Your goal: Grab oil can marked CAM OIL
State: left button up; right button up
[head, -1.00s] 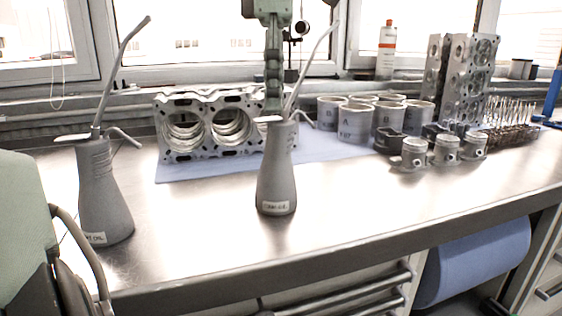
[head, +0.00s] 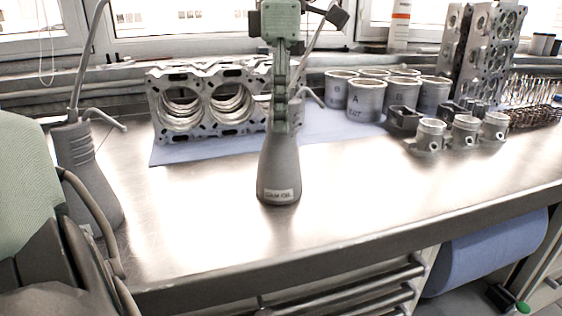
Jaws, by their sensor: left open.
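The grey oil can labelled CAM OIL (head: 279,180) stands upright on the metal bench in the middle of the head view. Its thin spout rises to the upper right, and its neck is mostly hidden behind my gripper. My left gripper (head: 286,122), green, comes down from the top with its open fingers over the can's neck. I cannot tell whether they touch the can. A second, similar oil can (head: 84,170) stands at the left; its label is largely hidden by a green arm part in front. My right gripper is not identifiable in view.
An engine block (head: 208,105) sits on a blue mat (head: 185,152) behind the can. The bench front is clear. A blue paper roll (head: 485,255) hangs below.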

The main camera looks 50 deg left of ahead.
pick_arm(q)
jog(key=shift+f, duration=0.2)
grip_shut()
dwell(0.3)
jog(key=shift+r, duration=0.1)
